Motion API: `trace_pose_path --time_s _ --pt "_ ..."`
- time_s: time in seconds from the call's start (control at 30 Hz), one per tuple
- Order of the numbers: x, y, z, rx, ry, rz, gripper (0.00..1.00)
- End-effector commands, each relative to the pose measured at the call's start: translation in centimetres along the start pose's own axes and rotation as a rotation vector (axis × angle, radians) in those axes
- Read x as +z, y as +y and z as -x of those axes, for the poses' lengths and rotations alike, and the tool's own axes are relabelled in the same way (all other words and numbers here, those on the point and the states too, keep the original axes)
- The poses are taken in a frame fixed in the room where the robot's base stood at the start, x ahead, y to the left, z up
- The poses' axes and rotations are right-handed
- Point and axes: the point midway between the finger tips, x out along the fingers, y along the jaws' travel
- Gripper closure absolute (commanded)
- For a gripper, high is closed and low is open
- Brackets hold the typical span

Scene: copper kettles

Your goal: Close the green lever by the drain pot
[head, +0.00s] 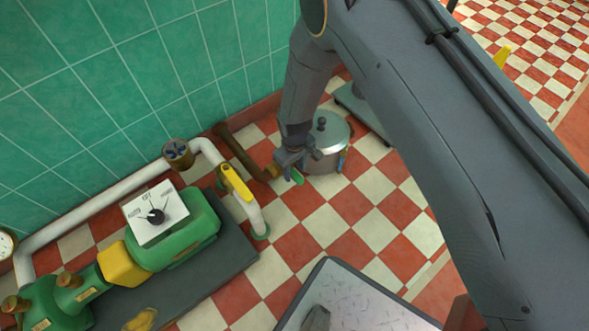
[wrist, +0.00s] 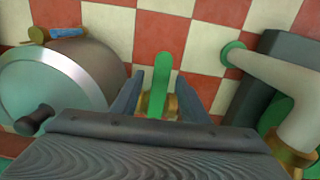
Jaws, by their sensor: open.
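The green lever (wrist: 160,84) points away from a brass fitting (wrist: 158,103) in the wrist view, between the two fingers of my gripper (wrist: 160,88). My gripper is open, with one finger on each side of the lever; I cannot tell whether either touches it. In the head view the lever's green end (head: 297,177) shows just beside my gripper (head: 290,165). The drain pot (head: 329,143), a steel pot with a lid and dark knob, stands on the floor right next to my gripper. It fills the left of the wrist view (wrist: 70,75).
A white pipe with a yellow-handled valve (head: 236,182) stands left of my gripper. A green pump with a dial box (head: 157,213) sits on a dark base near the tiled wall (head: 140,60). Checkered floor (head: 330,222) is free in front of the pot.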

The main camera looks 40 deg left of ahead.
Motion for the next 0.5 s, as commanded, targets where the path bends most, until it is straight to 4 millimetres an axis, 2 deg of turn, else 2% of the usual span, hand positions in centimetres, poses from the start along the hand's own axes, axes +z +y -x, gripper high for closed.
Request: trace_pose_path --time_s 0.3,0.5 --pt "-0.1 0.1 5.0 0.001 0.003 -0.001 0.59" --pt "0.0 0.1 7.2 0.000 0.001 -0.001 0.59"
